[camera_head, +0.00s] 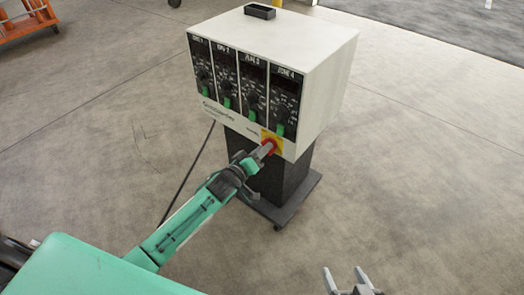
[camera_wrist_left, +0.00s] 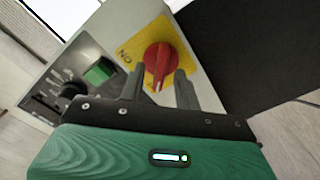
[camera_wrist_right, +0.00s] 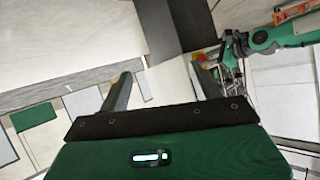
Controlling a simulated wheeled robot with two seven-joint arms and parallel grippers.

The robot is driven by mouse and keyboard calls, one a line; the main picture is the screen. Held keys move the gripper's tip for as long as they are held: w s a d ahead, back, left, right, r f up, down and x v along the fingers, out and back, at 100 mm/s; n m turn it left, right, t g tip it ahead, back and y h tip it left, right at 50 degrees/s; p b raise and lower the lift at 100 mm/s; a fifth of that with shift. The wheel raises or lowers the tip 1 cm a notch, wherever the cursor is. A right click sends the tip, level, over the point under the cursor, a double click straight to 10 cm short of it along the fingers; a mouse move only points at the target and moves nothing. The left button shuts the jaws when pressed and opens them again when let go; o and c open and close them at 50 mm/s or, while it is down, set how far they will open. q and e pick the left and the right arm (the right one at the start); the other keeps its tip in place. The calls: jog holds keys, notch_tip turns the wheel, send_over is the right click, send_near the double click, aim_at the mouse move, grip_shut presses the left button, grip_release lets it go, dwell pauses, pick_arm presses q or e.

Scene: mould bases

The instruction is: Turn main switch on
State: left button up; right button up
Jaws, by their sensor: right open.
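The main switch (camera_wrist_left: 158,60) is a red rotary knob on a yellow plate (camera_wrist_left: 128,50), low on the front right of a white control box (camera_head: 318,55). It also shows in the head view (camera_head: 267,145). My left gripper (camera_wrist_left: 160,80) is at the knob, its fingers part-way apart, one on each side of the knob's lower end. I cannot tell whether they touch it. The plate's lettering is partly hidden by the fingers. My right gripper (camera_wrist_right: 162,85) is open and empty, away from the box; its fingertips show at the head view's bottom edge (camera_head: 350,282).
The box stands on a dark pedestal (camera_head: 285,185) with a wide base. Its front has several black panels with green switches (camera_head: 279,130). A small black tray (camera_head: 260,11) lies on top. A cable runs down to the floor at left. An orange cart (camera_head: 30,18) stands far left. Floor at right is clear.

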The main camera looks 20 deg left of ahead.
pick_arm(q)
jog(key=shift+w, duration=0.15)
grip_shut()
